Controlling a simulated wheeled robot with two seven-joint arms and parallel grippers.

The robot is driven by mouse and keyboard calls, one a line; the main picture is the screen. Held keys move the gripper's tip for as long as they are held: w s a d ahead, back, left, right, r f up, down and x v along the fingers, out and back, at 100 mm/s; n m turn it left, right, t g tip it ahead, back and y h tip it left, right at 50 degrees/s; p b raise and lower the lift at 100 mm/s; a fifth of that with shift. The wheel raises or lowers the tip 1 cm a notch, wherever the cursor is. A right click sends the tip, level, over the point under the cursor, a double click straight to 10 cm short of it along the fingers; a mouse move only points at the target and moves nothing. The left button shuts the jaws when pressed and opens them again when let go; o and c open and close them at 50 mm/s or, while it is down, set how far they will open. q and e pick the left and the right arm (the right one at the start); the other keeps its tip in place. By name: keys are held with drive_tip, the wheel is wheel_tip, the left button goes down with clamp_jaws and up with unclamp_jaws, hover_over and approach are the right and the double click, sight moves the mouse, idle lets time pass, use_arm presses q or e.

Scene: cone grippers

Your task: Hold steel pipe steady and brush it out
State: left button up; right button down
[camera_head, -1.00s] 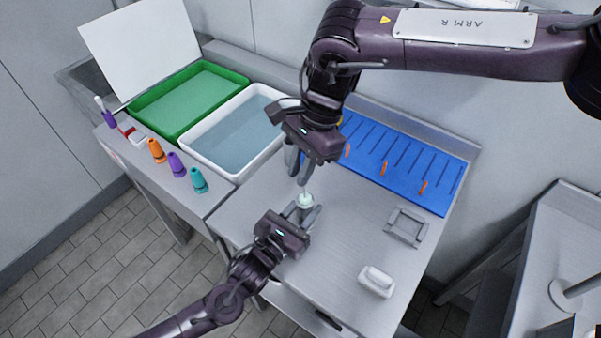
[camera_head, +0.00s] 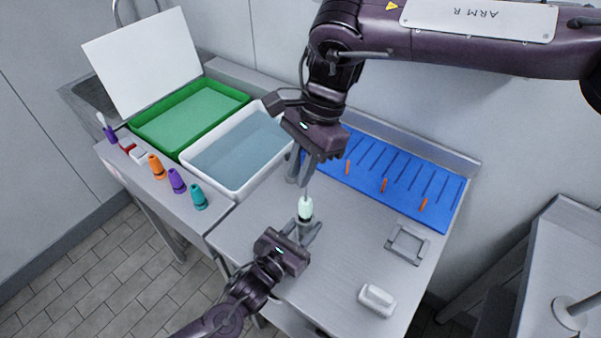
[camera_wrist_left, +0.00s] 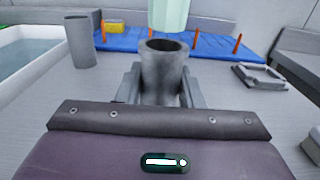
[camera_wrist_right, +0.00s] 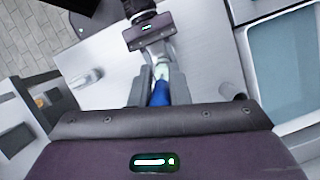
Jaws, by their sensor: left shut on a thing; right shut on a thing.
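My left gripper (camera_head: 304,234) is shut on a grey steel pipe, holding it upright. In the left wrist view the pipe (camera_wrist_left: 163,70) stands between the fingers with its open mouth up. My right gripper (camera_head: 308,178) is shut on a brush. The brush's blue handle (camera_wrist_right: 160,93) shows between the fingers in the right wrist view. Its pale green head (camera_head: 305,209) hangs down from a thin stem. In the left wrist view the head (camera_wrist_left: 169,15) is just above the pipe's mouth, apparently clear of the rim.
A second grey pipe (camera_wrist_left: 80,41) stands near the white water basin (camera_head: 188,163). A blue mat (camera_head: 430,212) with orange pegs lies at the back. A grey square frame (camera_head: 393,248) and a white block (camera_head: 377,298) lie right. Coloured cones, including a teal one (camera_head: 198,199), stand left.

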drive_tip(key=shift+r, duration=2.25)
use_arm(q)
drive_tip(key=o, duration=1.4)
drive_tip(key=shift+o, duration=0.2)
drive_tip(key=o, duration=0.6)
drive_tip(key=v, duration=1.2)
